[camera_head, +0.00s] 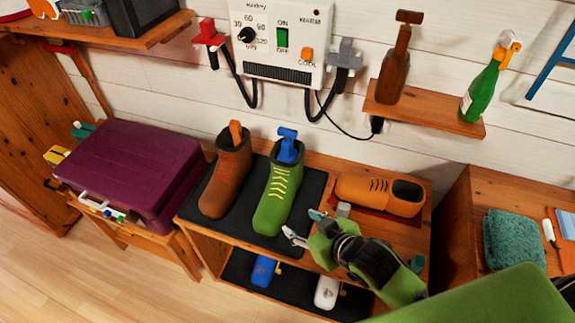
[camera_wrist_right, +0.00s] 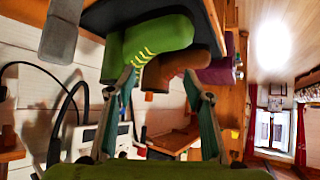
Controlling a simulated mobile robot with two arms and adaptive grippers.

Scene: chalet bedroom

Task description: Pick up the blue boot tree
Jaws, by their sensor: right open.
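The blue boot tree (camera_head: 288,146) stands upright in the top opening of the green boot (camera_head: 272,200), its handle showing above the shaft. The green boot has yellow laces and stands on a dark mat on the wooden bench. My right gripper (camera_head: 303,226) is open and empty, just right of the green boot's lower part, below and to the right of the boot tree. In the right wrist view the green boot (camera_wrist_right: 158,37) lies beyond the open fingers (camera_wrist_right: 160,86); I cannot make out the boot tree there. My left gripper is not in view.
A brown boot (camera_head: 226,182) with an orange boot tree (camera_head: 236,132) stands left of the green boot. An orange shoe (camera_head: 370,192) lies at right. A purple case (camera_head: 130,165) is at left.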

